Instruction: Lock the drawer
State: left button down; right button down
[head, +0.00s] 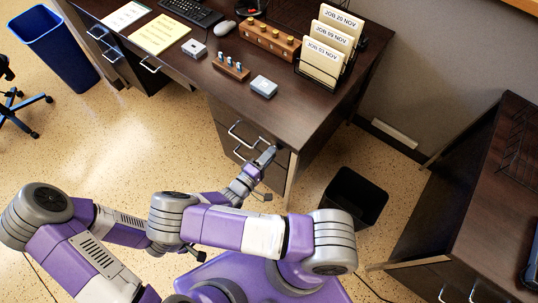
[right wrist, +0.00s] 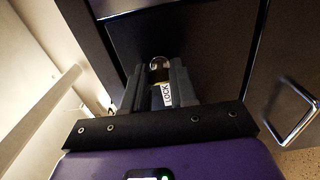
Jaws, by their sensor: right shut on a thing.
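The desk's drawer unit (head: 228,122) stands below the right end of the desk, its drawers looking shut, with metal bar handles (head: 240,134). In the right wrist view my right gripper (right wrist: 156,88) is shut on a small rounded metal piece (right wrist: 159,66), which looks like a key or lock knob. A white label reading LOCK (right wrist: 167,94) shows between the fingers. The fingers hide much of the piece, so its turn is unclear. My left gripper does not show.
The desk top (head: 300,118) holds file holders (head: 328,48), a small grey box (head: 264,86) and a wooden rack (head: 231,68). A black bin (head: 352,196) stands right of the drawers. Another dark desk (head: 490,205) is at right.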

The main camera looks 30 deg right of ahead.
jog(key=c, duration=0.9)
grip_release()
jog(key=shift+a, duration=0.1)
jog(key=p+v, duration=0.1)
jog(key=v, duration=0.6)
jog(key=shift+a, duration=0.15)
jog(key=shift+s, duration=0.1)
